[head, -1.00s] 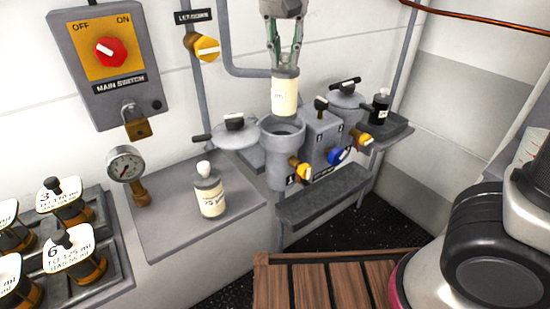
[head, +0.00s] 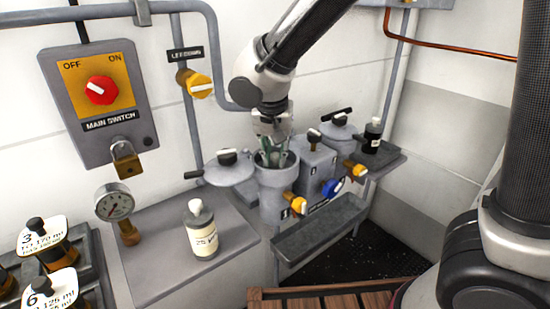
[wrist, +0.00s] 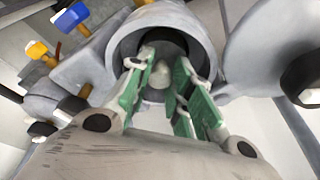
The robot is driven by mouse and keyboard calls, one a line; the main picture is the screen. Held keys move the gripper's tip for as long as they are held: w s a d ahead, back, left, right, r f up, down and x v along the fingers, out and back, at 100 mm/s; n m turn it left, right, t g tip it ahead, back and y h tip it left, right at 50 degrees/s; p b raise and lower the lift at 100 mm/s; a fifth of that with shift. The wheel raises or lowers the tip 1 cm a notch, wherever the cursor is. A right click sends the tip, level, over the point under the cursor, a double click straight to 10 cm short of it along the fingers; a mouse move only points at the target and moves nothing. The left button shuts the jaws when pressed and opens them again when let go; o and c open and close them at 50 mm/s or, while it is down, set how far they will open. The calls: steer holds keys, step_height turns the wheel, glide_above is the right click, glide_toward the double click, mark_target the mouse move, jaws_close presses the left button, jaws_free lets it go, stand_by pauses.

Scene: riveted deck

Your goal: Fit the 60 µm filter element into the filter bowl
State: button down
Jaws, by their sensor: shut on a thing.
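The open grey filter bowl (head: 278,205) stands at the middle of the head view, and its rim (wrist: 207,38) fills the top of the wrist view. My gripper (head: 272,158) points down into the bowl's mouth. In the wrist view its green-padded fingers (wrist: 160,88) are on either side of the pale, rounded top of the filter element (wrist: 160,74). They are shut on the element, which is down inside the bowl. Its body is hidden in the head view, and I cannot tell whether it touches the bottom.
A round lid (head: 228,173) is left of the bowl. A white element marked 25 (head: 202,238) stands on the grey bench. A closed second lid (head: 341,133) and a dark element (head: 373,134) are at right. Yellow (head: 297,204) and blue (head: 332,188) valve knobs sit in front.

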steer(key=shift+f, duration=0.7)
steer(key=c, duration=1.3)
jaws_free()
steer(key=shift+f, duration=0.15)
steer(key=d+v, duration=0.1)
steer(key=v, duration=1.1)
steer(key=d+r, duration=0.2)
steer(key=d, duration=0.9)
steer(key=s+d, duration=0.4)
steer(key=d, duration=0.3)
steer(key=s+d+f+n, duration=0.1)
steer(key=s+d, duration=0.3)
steer(key=d, duration=0.3)
steer(key=s+d+n+t, duration=0.1)
steer(key=s+d, duration=0.4)
steer(key=d, duration=0.2)
steer(key=shift+d+f+y, duration=0.15)
steer(key=shift+d+y, duration=0.15)
